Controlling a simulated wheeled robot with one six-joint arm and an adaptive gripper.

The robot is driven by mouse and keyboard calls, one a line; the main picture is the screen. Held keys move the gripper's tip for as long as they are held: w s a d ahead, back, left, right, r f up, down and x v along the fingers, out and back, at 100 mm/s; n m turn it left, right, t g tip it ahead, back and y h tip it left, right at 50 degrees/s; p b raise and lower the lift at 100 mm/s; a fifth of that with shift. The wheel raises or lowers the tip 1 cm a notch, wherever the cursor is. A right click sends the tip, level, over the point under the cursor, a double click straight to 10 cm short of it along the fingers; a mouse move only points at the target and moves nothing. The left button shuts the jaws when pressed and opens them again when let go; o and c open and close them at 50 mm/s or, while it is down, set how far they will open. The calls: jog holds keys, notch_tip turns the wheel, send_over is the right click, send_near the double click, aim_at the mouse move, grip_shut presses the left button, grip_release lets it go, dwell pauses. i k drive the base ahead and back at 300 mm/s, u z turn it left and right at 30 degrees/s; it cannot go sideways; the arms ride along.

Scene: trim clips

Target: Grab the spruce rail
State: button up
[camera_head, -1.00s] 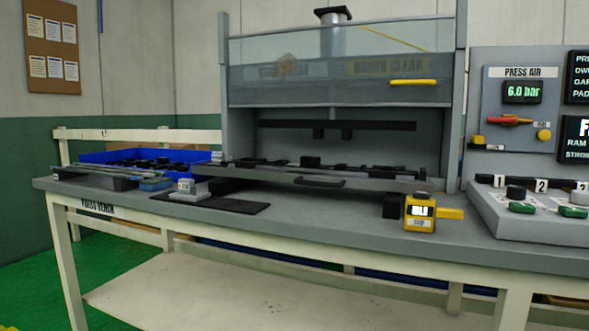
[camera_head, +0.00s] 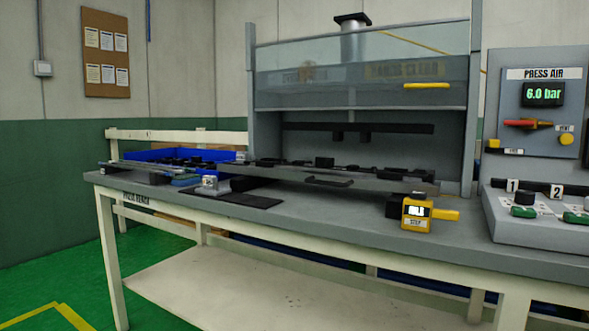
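Several long thin rails (camera_head: 135,167) lie at the left end of the press bench (camera_head: 310,220), resting on a dark support. They look grey and dark, small and seen almost edge-on. I cannot tell which of them is the spruce rail. My gripper is not in view.
A blue bin (camera_head: 140,155) with dark parts stands behind the rails. A small grey block with a display (camera_head: 209,183) and a dark mat (camera_head: 248,200) lie nearby. Green floor is clear at left.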

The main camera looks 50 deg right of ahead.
aim_at(322, 164)
jog(key=i, duration=3.05)
jog(key=z, duration=3.25)
